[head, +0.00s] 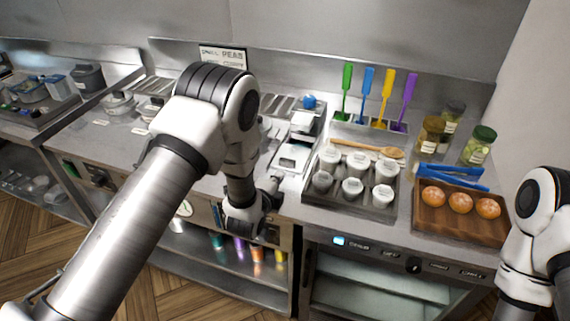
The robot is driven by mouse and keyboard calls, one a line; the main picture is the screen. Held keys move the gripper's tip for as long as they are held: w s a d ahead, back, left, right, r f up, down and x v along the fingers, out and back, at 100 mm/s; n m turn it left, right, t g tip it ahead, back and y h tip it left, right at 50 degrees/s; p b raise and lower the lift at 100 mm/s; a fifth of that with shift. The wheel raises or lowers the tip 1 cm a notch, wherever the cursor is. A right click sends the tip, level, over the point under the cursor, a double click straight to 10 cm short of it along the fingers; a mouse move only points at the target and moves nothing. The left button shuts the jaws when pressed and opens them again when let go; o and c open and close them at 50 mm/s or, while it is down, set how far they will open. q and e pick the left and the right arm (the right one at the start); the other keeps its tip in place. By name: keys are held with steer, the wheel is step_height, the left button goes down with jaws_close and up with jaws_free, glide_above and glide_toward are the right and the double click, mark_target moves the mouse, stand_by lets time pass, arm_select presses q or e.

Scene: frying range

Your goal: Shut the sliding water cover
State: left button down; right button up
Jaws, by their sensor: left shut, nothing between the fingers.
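My left arm comes in from the left and its gripper (270,188) is shut and empty, low over the front edge of the counter. Just behind it is a narrow metal unit with a pale sliding plate (291,157) and a blue piece (309,101) at its far end. This looks like the water cover, but I cannot tell for sure, nor how far it is open. I cannot tell whether the gripper touches it. My left arm hides part of the counter to the left of it. My right arm shows at the right edge, its gripper out of view.
A tray (336,207) of several white-lidded jars stands right of the metal unit. A wooden spoon (368,148) lies behind it. Colored spatulas (387,98) stand at the back. Green-lidded jars (479,146) stand behind.

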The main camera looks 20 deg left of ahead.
mark_target(287, 163)
arm_select(q)
steer(key=x, duration=0.1)
steer(key=p+x, duration=0.1)
steer(key=x, duration=0.1)
steer(key=r+x, duration=0.1)
steer(key=shift+w+a+f+p, duration=0.15)
steer(key=shift+w+a+p, duration=0.15)
steer(key=shift+w, duration=0.2)
steer(key=shift+w+d, duration=0.15)
steer(key=shift+w, duration=0.3)
steer(key=shift+f, duration=0.1)
